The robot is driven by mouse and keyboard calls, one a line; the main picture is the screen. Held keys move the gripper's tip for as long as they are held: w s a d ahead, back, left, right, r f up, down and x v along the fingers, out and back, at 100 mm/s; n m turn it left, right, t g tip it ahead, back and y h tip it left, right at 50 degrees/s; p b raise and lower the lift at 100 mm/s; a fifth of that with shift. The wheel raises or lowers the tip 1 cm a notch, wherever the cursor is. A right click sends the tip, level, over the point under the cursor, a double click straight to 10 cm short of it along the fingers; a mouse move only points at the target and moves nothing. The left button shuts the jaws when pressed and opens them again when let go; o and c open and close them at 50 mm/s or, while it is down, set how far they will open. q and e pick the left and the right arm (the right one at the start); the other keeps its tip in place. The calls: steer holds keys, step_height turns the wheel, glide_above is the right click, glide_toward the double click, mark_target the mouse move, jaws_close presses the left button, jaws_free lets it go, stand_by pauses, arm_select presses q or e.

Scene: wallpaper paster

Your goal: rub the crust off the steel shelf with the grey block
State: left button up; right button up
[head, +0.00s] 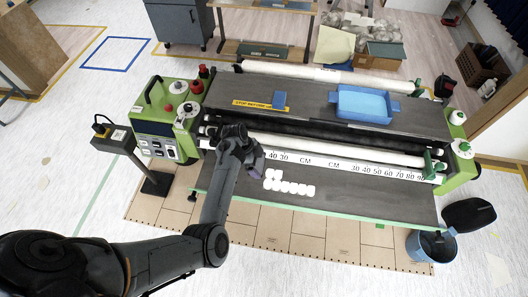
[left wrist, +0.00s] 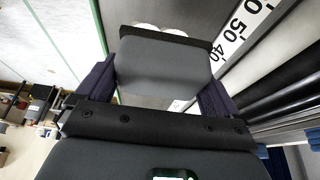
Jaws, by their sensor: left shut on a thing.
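My left gripper (head: 257,160) is over the left part of the dark grey steel shelf (head: 375,195) at the front of the machine. In the left wrist view its two dark fingers are shut on the grey block (left wrist: 160,68), one on each side. In the head view I cannot make out the block behind the gripper. The crust (head: 290,187) shows as several white patches on the shelf, just right of and below the gripper. White patches of crust (left wrist: 172,31) also show just past the block's far edge. I cannot tell whether the block touches the shelf. My right gripper is not in view.
A white ruler strip (head: 340,165) and a white roller (head: 340,150) run behind the shelf. A blue tray (head: 365,104) and a small blue piece (head: 279,100) lie on the upper deck. A green control box (head: 160,120) stands left. The shelf's right half is clear.

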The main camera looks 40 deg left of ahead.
mark_target(258, 169)
arm_select(q)
steer(key=shift+s+d, duration=0.1)
stand_by(0.3)
steer(key=shift+p, duration=0.35)
step_height(258, 169, down, 4)
steer(key=b, duration=0.2)
steer(key=shift+f+b, duration=0.25)
steer(key=shift+b, duration=0.15)
steer(key=shift+f+b, duration=0.55)
steer(key=shift+f, duration=0.45)
